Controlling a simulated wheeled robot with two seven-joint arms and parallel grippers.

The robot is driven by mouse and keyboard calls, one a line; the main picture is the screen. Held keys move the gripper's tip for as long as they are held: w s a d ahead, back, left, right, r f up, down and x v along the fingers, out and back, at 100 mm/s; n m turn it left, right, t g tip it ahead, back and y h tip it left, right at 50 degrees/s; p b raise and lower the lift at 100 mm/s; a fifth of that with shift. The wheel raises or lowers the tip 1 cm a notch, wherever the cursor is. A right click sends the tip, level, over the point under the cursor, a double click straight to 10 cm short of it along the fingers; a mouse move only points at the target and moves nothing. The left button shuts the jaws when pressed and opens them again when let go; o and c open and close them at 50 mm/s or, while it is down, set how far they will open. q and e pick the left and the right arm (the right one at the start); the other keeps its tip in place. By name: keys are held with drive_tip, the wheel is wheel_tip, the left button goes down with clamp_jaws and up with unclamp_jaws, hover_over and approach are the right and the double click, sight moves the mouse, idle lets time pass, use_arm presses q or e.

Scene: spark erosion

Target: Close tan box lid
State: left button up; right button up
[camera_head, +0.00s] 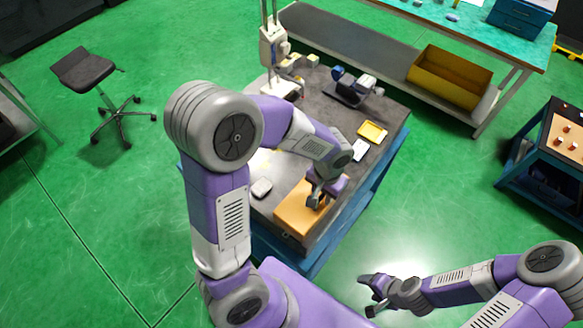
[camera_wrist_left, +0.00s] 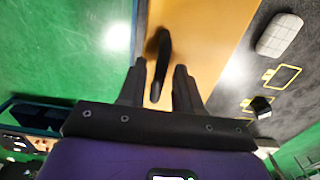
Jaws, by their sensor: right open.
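The tan box (camera_head: 294,217) sits at the front edge of the dark worktable in the head view. Its flat tan top also fills the upper middle of the left wrist view (camera_wrist_left: 205,35). Whether the lid lies fully flush cannot be told. A dark curved handle (camera_wrist_left: 160,62) stands on the tan top. My left gripper (camera_head: 317,197) is over the box, its fingers (camera_wrist_left: 160,72) apart on either side of the handle, with tan surface showing between. It partly hides the box in the head view. My right gripper (camera_head: 372,295) is open and empty above the green floor.
The worktable (camera_head: 395,118) also bears a light rounded block (camera_head: 262,188), a yellow tray (camera_head: 372,132), a white machine (camera_head: 275,50) and a dark device (camera_head: 350,88). A yellow bin (camera_head: 450,77) stands on a shelf behind.

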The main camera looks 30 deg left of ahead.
use_arm(q)
drive_tip(key=shift+r+p, duration=2.55)
drive_tip(key=shift+r, duration=0.9)
